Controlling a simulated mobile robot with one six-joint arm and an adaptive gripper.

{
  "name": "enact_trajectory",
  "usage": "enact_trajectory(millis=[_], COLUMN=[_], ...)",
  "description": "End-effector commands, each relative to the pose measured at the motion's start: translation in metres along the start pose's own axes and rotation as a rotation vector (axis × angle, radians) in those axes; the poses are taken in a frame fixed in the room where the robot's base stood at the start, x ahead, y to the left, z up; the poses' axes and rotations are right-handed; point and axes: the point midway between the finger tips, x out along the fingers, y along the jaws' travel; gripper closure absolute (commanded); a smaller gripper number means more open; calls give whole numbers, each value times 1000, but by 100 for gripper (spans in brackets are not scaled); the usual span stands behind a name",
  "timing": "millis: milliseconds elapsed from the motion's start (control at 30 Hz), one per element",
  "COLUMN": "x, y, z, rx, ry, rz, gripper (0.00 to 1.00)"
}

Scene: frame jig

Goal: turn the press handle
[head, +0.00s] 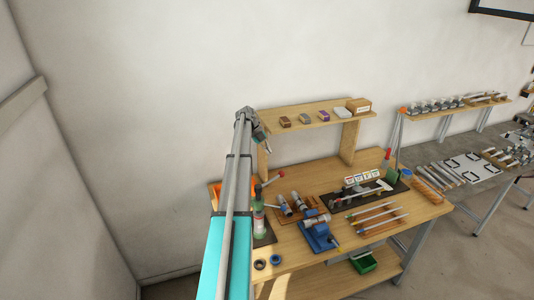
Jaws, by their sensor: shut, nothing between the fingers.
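A lever with a red ball knob (281,174) sticks up at the bench's left side, behind my arm. It looks like the press handle. My arm reaches up from the bottom of the picture. My gripper (263,137) is at its far end, small, shut and empty, in front of the shelf's left end. It is above the red knob in the picture and apart from it.
A raised shelf (322,109) holds small boxes. A wall stands at left.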

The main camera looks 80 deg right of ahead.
Motion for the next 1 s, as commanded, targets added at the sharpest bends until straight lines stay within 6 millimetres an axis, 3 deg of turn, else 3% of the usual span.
enact_trajectory(millis=[300,767,1000], x=[-21,-24,-27], y=[-13,-14,0], z=[4,5,7], rx=[-1,-2,-35], ry=[0,-1,-10], rz=[0,-1,-2], gripper=[100,100,57])
